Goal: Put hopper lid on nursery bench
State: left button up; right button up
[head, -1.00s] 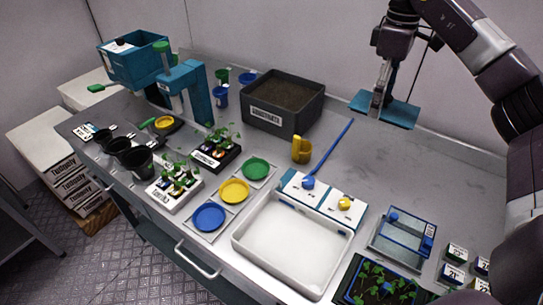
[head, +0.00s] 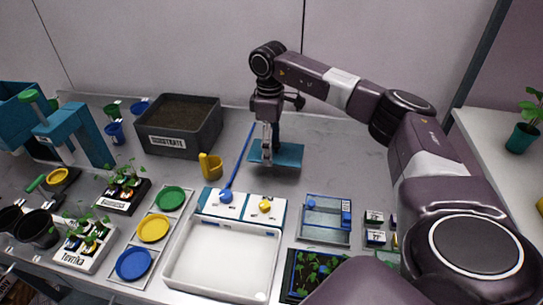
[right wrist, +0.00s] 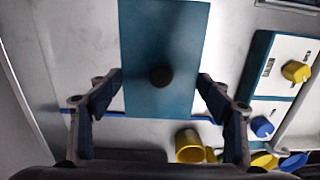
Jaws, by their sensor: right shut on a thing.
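The hopper lid is a flat teal plate (head: 288,156); in the right wrist view (right wrist: 165,40) it has a dark round knob in its middle. My right gripper (head: 268,148) points down over it, and its fingers (right wrist: 161,82) are shut on the lid's two side edges. The lid is level, at or just above the grey metal nursery bench (head: 345,160); I cannot tell if it touches. The teal hopper (head: 18,112) is at the far left, partly cut off. My left gripper is not in view.
A grey substrate bin (head: 178,128), a yellow cup (head: 211,168) and a long blue-handled tool (head: 238,160) are left of the lid. A white tray (head: 222,265) and a clear blue-edged box (head: 325,220) lie in front. The bench right of the lid is bare.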

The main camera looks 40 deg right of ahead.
notch_tip(320, 180, down, 3)
jog(key=shift+f+p, duration=0.2)
jog(key=shift+p, duration=0.1)
jog(key=shift+f, duration=0.5)
jog(key=o, duration=1.6)
jog(key=shift+f, duration=0.1)
jog(key=shift+r, duration=0.5)
notch_tip(320, 180, up, 11)
jog(key=shift+w+a+r+b, duration=0.1)
jog(key=shift+r+b, duration=0.05)
jog(key=shift+b, duration=1)
